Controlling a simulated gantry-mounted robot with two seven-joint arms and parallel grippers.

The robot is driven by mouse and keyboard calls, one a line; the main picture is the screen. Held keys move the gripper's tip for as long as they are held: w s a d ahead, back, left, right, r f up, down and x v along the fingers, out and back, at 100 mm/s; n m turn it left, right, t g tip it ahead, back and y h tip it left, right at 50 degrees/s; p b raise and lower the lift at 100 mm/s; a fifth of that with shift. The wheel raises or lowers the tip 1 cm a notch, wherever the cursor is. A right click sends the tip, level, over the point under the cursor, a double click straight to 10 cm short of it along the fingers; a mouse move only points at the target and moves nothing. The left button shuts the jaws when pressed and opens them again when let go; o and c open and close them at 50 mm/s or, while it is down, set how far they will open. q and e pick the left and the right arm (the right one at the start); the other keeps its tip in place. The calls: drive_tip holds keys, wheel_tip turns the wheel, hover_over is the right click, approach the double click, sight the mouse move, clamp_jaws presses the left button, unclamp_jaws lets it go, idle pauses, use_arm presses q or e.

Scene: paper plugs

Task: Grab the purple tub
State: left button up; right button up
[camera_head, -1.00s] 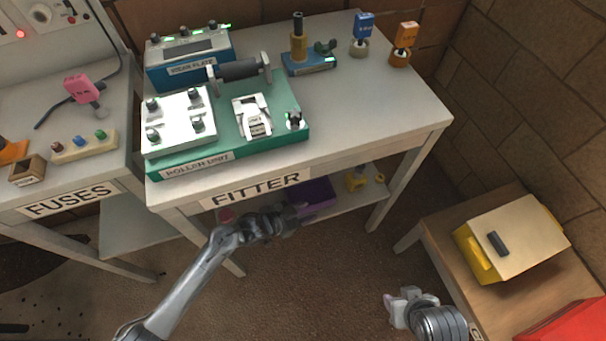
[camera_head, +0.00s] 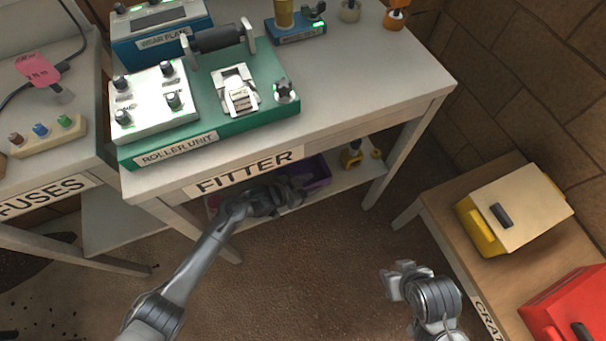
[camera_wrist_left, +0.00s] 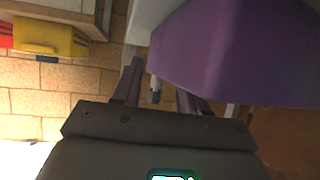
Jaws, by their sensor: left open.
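The purple tub (camera_head: 320,172) sits on the lower shelf under the FITTER table, partly hidden by my left gripper and the table's front edge. My left gripper (camera_head: 296,188) is at the tub's front left side, open and with nothing held. In the left wrist view the tub (camera_wrist_left: 235,50) looms large at the upper right, very close to the two spread fingers (camera_wrist_left: 160,90). I cannot tell whether a finger touches it. My right gripper (camera_head: 397,275) hangs over the floor, away from the tub; its jaws are unclear.
The FITTER table (camera_head: 340,110) overhangs the lower shelf (camera_head: 345,180), and its legs stand on both sides. A yellow item (camera_head: 351,156) lies right of the tub. A wooden bench (camera_head: 440,215) with a yellow box (camera_head: 510,210) stands at the right. The floor in front is clear.

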use_arm(q)
clamp_jaws()
drive_tip(key=shift+r, duration=0.15)
